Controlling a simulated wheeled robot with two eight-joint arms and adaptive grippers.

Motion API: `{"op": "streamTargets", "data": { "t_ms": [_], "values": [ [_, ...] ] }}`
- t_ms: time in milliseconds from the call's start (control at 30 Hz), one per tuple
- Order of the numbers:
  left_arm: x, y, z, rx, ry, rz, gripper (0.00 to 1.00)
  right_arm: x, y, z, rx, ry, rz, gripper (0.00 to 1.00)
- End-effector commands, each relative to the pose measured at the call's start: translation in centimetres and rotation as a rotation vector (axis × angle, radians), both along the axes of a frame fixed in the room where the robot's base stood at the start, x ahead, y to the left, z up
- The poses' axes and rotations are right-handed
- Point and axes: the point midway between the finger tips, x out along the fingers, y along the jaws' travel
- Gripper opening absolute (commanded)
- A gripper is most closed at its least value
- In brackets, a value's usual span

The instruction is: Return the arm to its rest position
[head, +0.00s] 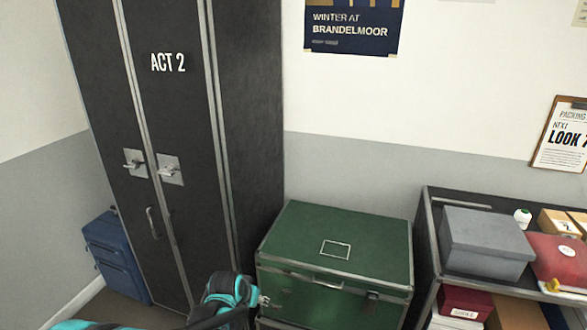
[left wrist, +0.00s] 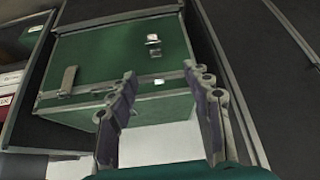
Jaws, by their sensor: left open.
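My left arm shows in the head view in black and teal, low in the picture at the front left of the green trunk (head: 345,240). My left gripper (head: 264,300) is only partly visible there. In the left wrist view my left gripper (left wrist: 160,76) is open, its two fingers wide apart with nothing between them. The green trunk (left wrist: 110,62) lies beyond the fingertips in that view, with its metal latches and edges. I cannot tell exactly how far the fingers are from it. My right gripper is in neither view.
A tall black wardrobe (head: 170,110) marked ACT 2 stands left of the trunk, its doors shut. A blue suitcase (head: 115,257) stands at its left. On the right, a dark shelf unit (head: 448,194) carries a grey box (head: 485,242) and a red case (head: 560,257).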

Motion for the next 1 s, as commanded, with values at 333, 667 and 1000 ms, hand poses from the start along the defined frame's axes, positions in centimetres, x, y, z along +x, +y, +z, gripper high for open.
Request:
{"op": "streamTargets", "data": {
  "t_ms": [333,667,1000],
  "values": [
    [-11.2,3.1,9.3,-0.005,-0.030,0.108,0.50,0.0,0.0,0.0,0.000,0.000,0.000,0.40],
    [-21.4,5.1,11.1,-0.010,-0.059,0.199,0.50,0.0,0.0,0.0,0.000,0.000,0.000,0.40],
    [-24.2,5.7,10.6,-0.013,-0.070,0.227,0.50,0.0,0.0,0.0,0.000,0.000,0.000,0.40]
  ]
}}
